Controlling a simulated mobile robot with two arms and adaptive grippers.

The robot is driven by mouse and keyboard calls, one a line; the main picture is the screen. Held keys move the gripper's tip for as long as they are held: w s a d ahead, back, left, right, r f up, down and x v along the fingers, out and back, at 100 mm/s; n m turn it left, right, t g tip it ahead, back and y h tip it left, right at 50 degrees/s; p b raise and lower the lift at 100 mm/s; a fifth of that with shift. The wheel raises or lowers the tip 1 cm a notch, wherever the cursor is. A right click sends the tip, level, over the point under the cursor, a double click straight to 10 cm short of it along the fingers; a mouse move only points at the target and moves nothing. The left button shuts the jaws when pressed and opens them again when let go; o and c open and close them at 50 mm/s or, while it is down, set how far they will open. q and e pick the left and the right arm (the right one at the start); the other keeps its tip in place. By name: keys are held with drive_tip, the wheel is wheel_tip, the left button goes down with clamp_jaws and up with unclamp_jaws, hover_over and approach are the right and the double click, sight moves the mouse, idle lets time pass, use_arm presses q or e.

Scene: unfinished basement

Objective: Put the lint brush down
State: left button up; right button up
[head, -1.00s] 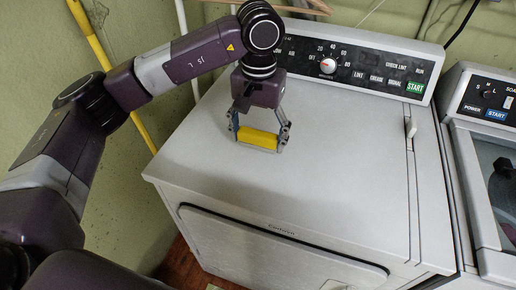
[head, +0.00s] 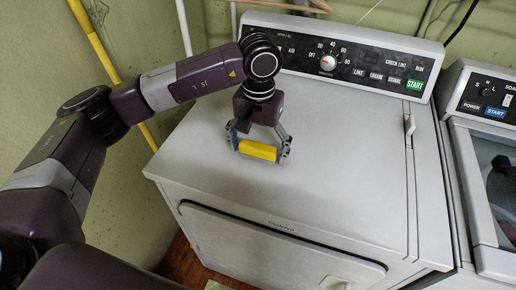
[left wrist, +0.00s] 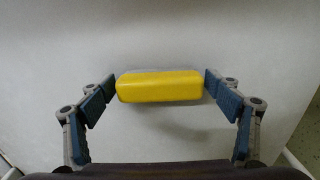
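The lint brush (head: 258,151) is a small yellow block held level over the white top of the dryer (head: 340,185). My left gripper (head: 259,149) points down, with its fingers at the two ends of the brush. In the left wrist view the yellow brush (left wrist: 160,87) lies crosswise between the blue finger pads (left wrist: 160,84), which sit against its ends. A thin grey edge shows behind the yellow. A soft shadow falls on the white surface. I cannot tell whether its underside touches the dryer top. My right gripper is not in view.
The dryer's control panel (head: 340,60) with a knob stands along the back. A washing machine (head: 485,150) is at the right. A yellow pole (head: 105,60) and pipes stand by the green wall at the left. The dryer top around the brush is clear.

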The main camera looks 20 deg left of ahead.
sight(259, 146)
use_arm(q)
drive_tip(key=shift+o, duration=0.2)
drive_tip(key=shift+r, duration=0.1)
drive_tip(key=shift+r+p, duration=0.2)
drive_tip(key=shift+p, duration=0.1)
wheel_tip(259, 146, up, 11)
drive_tip(key=b, duration=0.2)
drive_tip(key=shift+f+b, duration=0.15)
drive_tip(key=shift+b, duration=0.25)
drive_tip(key=shift+r, duration=0.5)
